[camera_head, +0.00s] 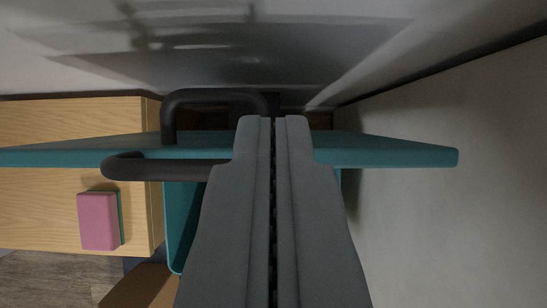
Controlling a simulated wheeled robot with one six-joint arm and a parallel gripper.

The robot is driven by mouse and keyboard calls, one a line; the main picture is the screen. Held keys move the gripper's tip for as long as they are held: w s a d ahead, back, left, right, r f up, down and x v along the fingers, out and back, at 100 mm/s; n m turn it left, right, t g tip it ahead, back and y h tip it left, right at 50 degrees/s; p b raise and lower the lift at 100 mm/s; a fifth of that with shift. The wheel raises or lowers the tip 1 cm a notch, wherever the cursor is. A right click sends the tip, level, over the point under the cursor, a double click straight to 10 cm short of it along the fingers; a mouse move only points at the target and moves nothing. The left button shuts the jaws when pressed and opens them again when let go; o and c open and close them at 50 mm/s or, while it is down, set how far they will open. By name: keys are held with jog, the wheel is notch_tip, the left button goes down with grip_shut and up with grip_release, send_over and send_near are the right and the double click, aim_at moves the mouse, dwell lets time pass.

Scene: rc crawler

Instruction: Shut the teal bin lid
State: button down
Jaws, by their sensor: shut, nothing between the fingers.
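The teal bin lid (400,156) shows nearly edge-on as a long thin slab across the picture, standing raised from the bin. A dark looped handle (165,170) sticks out from its near side, and another dark loop (212,97) shows beyond it. Part of the teal bin (180,225) shows below the lid, left of my gripper; the rest is hidden behind the fingers. My gripper (272,122) is shut and empty. Its fingertips overlap the lid's edge in the picture, just right of the handle; I cannot tell whether they touch it.
A light wooden surface (50,210) lies at the left, with a pink and green block (98,220) on it. A brown rounded thing (140,287) shows at the bottom left. Pale walls or floor fill the top and the right (450,230), which look clear.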

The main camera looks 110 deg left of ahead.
jog(key=shift+w+d+f, duration=0.1)
jog(key=shift+d+f, duration=0.2)
jog(key=shift+f, duration=0.2)
